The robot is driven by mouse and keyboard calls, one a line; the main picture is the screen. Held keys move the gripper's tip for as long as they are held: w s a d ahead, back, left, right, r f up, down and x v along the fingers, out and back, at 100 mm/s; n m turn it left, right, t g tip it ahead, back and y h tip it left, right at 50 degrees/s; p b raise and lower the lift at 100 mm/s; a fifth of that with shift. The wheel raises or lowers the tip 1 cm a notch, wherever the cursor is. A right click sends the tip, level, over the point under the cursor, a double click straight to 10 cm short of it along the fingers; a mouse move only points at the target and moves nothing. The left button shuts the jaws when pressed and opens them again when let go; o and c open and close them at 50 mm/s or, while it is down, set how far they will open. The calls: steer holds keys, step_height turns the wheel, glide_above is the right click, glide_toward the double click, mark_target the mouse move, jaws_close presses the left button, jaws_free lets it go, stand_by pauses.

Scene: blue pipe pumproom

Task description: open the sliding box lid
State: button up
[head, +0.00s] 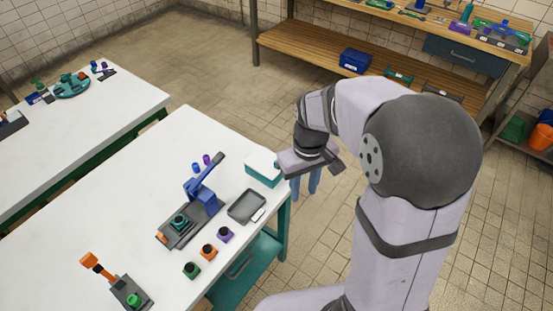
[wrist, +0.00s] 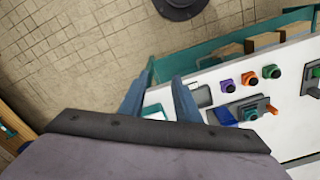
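The sliding box (head: 263,174) is a small teal box with a pale lid on top, at the back right corner of the white table. Its lid looks shut. In the wrist view, the pale lid with teal edges (wrist: 153,112) shows partly between my fingers; my gripper body hides the rest. My gripper (head: 306,188) is just right of the box, beyond the table's edge, with its blue fingers pointing down. The fingers stand apart with nothing between them, as the wrist view of my gripper (wrist: 156,80) also shows. I cannot tell whether a finger touches the box.
A dark grey tray (head: 247,206) lies in front of the box. A blue lever press (head: 201,195) stands to the left. Purple (head: 225,235), orange (head: 208,252) and green (head: 191,270) pieces line the near edge. The floor right of the table is clear.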

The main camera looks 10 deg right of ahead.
mark_target(266, 159)
steer(key=w+a+n, duration=0.1)
steer(key=w+n, duration=0.1)
steer(key=w, duration=0.3)
steer(key=w+a+f+n, duration=0.1)
steer(key=w+n, duration=0.1)
steer(key=w, duration=0.4)
steer(key=w+a+n, duration=0.1)
steer(key=w+a, duration=0.1)
steer(key=w, duration=0.4)
steer(key=shift+w+f+n, duration=0.1)
steer(key=shift+f+n, duration=0.05)
steer(key=shift+n, duration=0.25)
steer(key=shift+f+p, duration=1.15)
steer(key=shift+f, duration=2.5)
jaws_close()
